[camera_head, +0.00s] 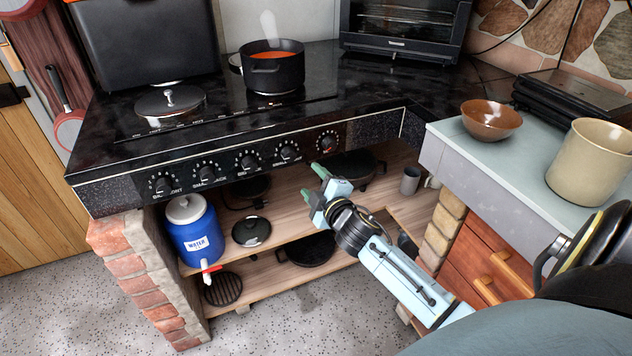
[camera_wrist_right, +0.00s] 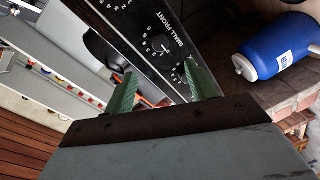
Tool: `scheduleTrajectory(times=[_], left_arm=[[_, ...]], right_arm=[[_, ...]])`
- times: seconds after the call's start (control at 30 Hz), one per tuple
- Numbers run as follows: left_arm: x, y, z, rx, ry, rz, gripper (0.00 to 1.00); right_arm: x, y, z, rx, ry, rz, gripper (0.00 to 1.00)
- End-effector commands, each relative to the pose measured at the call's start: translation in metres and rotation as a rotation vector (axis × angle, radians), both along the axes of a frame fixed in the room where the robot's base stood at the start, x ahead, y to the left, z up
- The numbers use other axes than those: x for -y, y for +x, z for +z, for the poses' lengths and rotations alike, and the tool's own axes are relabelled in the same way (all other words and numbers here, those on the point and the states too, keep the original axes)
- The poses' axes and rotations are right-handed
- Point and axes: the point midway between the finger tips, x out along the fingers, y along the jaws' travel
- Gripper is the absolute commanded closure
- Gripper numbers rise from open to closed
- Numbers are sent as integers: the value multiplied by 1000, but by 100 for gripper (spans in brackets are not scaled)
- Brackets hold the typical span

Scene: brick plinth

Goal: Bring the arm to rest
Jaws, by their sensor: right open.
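My right arm reaches in from the lower right in the head view, and its gripper (camera_head: 317,182) is in front of the cooktop, just below the right-hand knobs. Its two green fingers are apart with nothing between them. In the right wrist view the open gripper (camera_wrist_right: 163,72) faces the black control panel, near a knob (camera_wrist_right: 160,44) marked "SMALL FRONT". I cannot tell whether a finger touches the panel. The cooktop (camera_head: 225,120) carries a black pot (camera_head: 275,75) of steaming orange-red liquid. My left gripper is out of view.
Wooden shelves below hold a blue water jug (camera_head: 194,232) and dark pans (camera_head: 308,249). At right, a pale counter (camera_head: 500,163) bears a brown bowl (camera_head: 491,119) and a beige pot (camera_head: 590,160). A toaster oven (camera_head: 404,24) stands behind. The speckled floor at lower left is clear.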

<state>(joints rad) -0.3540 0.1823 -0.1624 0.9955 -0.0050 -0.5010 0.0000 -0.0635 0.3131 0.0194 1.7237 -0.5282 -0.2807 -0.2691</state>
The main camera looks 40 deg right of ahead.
Motion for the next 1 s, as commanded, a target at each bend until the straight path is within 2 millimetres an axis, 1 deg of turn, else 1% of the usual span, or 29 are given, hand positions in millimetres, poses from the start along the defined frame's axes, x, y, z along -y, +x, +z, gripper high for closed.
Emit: scheduleTrajectory(times=[0.07,0.2,0.67,0.77,0.87,0.97,1.0], left_arm=[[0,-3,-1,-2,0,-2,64],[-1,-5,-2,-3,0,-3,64],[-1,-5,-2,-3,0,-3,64],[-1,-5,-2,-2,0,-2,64],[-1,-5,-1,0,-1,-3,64],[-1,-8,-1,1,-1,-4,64],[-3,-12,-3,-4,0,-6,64]], right_arm=[[-1,-6,1,0,0,-1,44],[-2,-10,2,1,0,0,44],[-2,-10,1,1,0,0,44],[-2,-11,-4,-9,7,-1,44],[-2,-16,-31,-64,44,-6,44],[-4,-31,-85,-171,118,-21,44],[-6,-41,-112,-224,155,-32,44]])
